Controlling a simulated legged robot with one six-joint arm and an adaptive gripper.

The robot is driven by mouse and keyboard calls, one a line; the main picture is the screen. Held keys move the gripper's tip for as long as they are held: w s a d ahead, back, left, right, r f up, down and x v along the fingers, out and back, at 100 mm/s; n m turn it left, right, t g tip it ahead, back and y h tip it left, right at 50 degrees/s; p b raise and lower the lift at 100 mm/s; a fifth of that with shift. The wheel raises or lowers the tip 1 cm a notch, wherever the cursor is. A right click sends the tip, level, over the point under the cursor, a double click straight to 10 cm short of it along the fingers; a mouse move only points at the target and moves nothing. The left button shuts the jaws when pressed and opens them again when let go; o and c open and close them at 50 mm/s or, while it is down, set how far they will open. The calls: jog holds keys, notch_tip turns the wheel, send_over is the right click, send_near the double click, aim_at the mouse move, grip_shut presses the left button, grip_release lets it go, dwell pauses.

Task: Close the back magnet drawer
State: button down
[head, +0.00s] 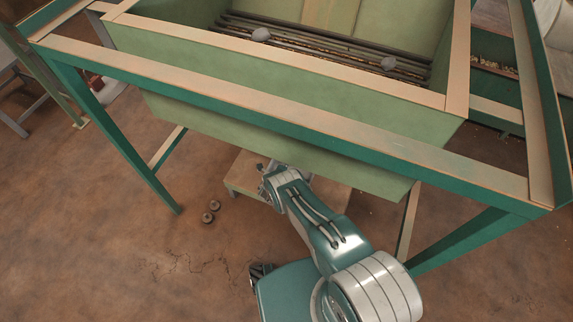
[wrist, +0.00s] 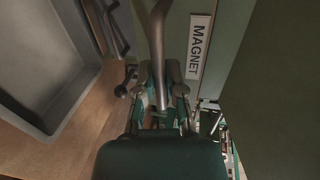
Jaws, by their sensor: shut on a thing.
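In the wrist view, a curved metal handle (wrist: 158,40) runs up from between the fingers of my gripper (wrist: 161,88). The gripper is shut on this handle. Just right of it is a green drawer front with a white MAGNET label (wrist: 200,48). In the head view my gripper (head: 272,180) reaches under the front of the green hopper (head: 300,105). The hopper hides the magnet drawer there, so I cannot tell how far out it stands.
A grey tray (wrist: 40,70) with a dark handle lies on a wooden surface at left in the wrist view. The green and bare-wood frame (head: 270,100) passes above my arm.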

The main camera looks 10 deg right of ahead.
jog(key=shift+w+d+f, duration=0.15)
jog(key=shift+w+d, duration=0.25)
jog(key=shift+w, duration=0.15)
jog(key=c, duration=0.7)
grip_release()
jog(key=shift+w+d, duration=0.1)
jog(key=shift+s+a, duration=0.5)
jog(key=v, duration=1)
jog(key=shift+s+r, duration=0.2)
jog(key=shift+s, duration=0.1)
